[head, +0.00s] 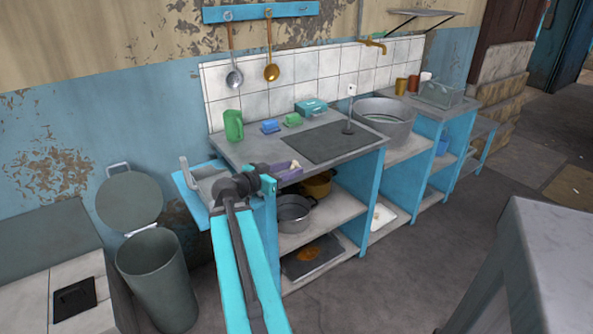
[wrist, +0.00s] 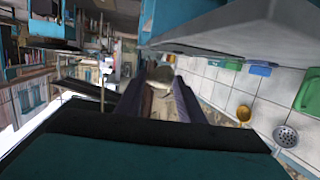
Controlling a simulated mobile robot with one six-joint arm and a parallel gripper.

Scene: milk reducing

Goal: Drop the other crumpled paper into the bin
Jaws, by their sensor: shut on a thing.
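My gripper (head: 287,171) has purple-grey fingers and is shut on a pale crumpled paper (head: 295,164), held in the air in front of the counter's left end. In the wrist view, the paper (wrist: 160,76) shows between the fingertips, partly hidden by the fingers. The bin (head: 156,276) is a tall grey-green cylinder on the floor at the left in the head view. Its round lid (head: 129,201) stands open, tilted back toward the wall. My gripper is to the right of the bin and apart from it.
The counter (head: 238,154) holds a green pitcher (head: 233,125), small blue and green items and a dark board (head: 333,142). Pots stand on the shelves below. A grey table (head: 555,235) is at the right. A low white-topped unit (head: 50,270) stands left of the bin.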

